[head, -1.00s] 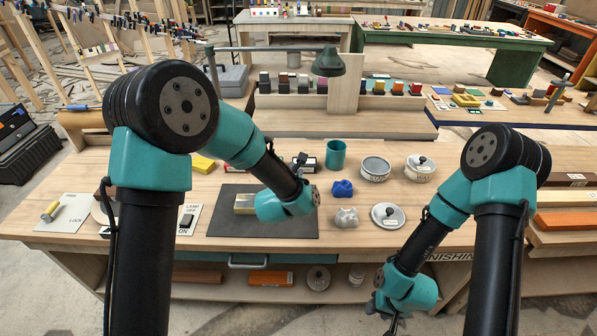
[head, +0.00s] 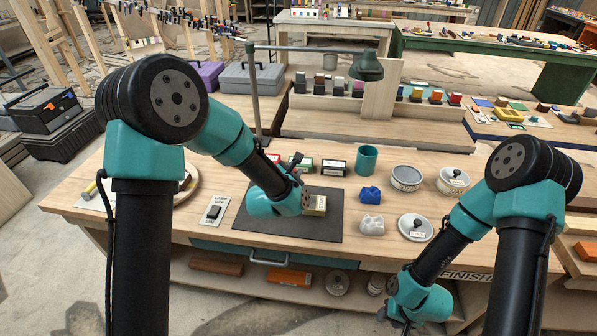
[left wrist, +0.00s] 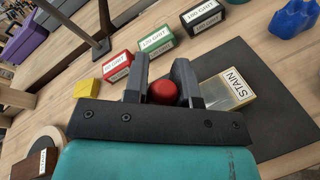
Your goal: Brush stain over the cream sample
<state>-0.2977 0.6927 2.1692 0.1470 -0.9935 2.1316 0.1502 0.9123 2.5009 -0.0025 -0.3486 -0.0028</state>
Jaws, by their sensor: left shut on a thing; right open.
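The cream sample (head: 318,205) is a pale block on the dark mat (head: 263,228). My left gripper (head: 303,197) is low over the mat and hides the sample's left part. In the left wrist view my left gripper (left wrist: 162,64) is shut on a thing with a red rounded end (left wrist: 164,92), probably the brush. Its bristles are hidden, so contact with the sample cannot be told. My right gripper (head: 397,322) is open, low at the bench's front edge.
Behind the mat stand grit boxes (head: 334,168) and a teal cup (head: 366,160). To the right are blue (head: 371,194) and whitish (head: 371,225) crumpled cloths, round tins (head: 405,178) and a lid (head: 415,227). A lamp switch card (head: 213,211) lies left of the mat.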

